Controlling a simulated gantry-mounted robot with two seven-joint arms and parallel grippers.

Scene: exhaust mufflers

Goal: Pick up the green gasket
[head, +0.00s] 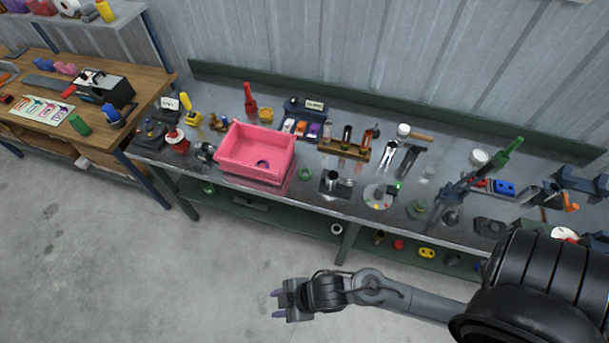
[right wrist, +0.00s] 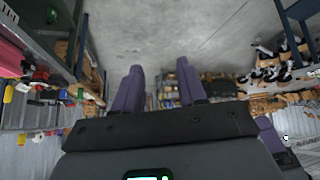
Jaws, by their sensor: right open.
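A green ring, which looks like the green gasket (head: 305,174), lies flat on the metal workbench (head: 232,183) just right of the pink bin (head: 284,174). My right gripper (head: 276,304) is in front of the bench, over the concrete floor, well apart from the ring. Its two purple fingers are spread with nothing between them, and it shows in the right wrist view (right wrist: 159,75). The ring cannot be made out in the right wrist view. My left gripper is not in view.
A dark ring (head: 262,163) lies inside the pink bin. A metal block with a cylinder (head: 333,182) and a round plate (head: 379,197) stand right of the green ring. Tools crowd the bench's back. A green lower shelf (head: 290,223) runs under the bench. The floor in front is clear.

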